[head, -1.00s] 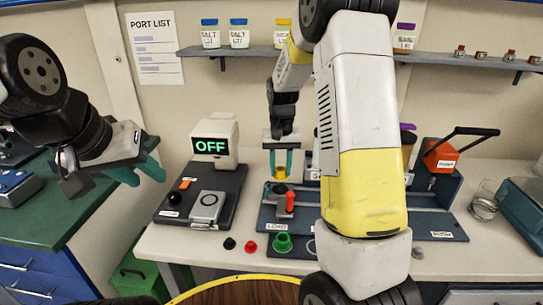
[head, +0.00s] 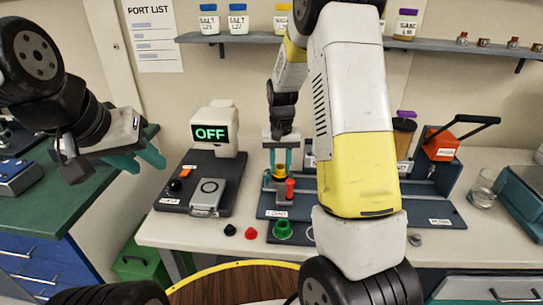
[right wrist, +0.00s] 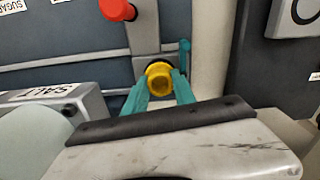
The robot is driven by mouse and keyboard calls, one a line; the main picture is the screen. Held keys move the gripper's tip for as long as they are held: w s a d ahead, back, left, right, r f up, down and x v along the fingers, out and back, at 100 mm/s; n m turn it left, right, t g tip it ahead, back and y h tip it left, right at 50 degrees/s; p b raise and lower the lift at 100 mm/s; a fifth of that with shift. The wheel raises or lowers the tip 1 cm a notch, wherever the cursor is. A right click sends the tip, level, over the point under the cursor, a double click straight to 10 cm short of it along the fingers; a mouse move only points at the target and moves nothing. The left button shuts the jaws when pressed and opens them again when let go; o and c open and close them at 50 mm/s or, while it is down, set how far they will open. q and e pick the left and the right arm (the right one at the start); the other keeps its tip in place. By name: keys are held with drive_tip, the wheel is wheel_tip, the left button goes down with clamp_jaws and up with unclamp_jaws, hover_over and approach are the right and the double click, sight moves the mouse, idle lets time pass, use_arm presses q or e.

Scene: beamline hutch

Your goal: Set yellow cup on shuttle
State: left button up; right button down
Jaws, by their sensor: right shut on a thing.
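The yellow cup (head: 279,172) is between the teal fingers of my right gripper (head: 280,166), which is shut on it. In the right wrist view the yellow cup (right wrist: 160,76) shows from above between the fingertips. The cup is at the grey shuttle block (head: 280,194), which has a red knob (head: 290,188) beside it, on the rail behind the LOAD label. I cannot tell whether the cup touches the shuttle. My left gripper (head: 138,160) is open and empty, over the gap between the green bench and the white table.
An orange block with a black lever (head: 440,146) and a glass (head: 484,184) are at right. My right arm hides the middle of the rail.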

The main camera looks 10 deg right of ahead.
drive_tip(key=shift+f, duration=0.55)
idle(0.4)
drive_tip(key=c, duration=0.9)
unclamp_jaws()
drive_tip(key=shift+c, duration=0.2)
drive_tip(key=shift+a, duration=0.2)
drive_tip(key=shift+r, duration=0.15)
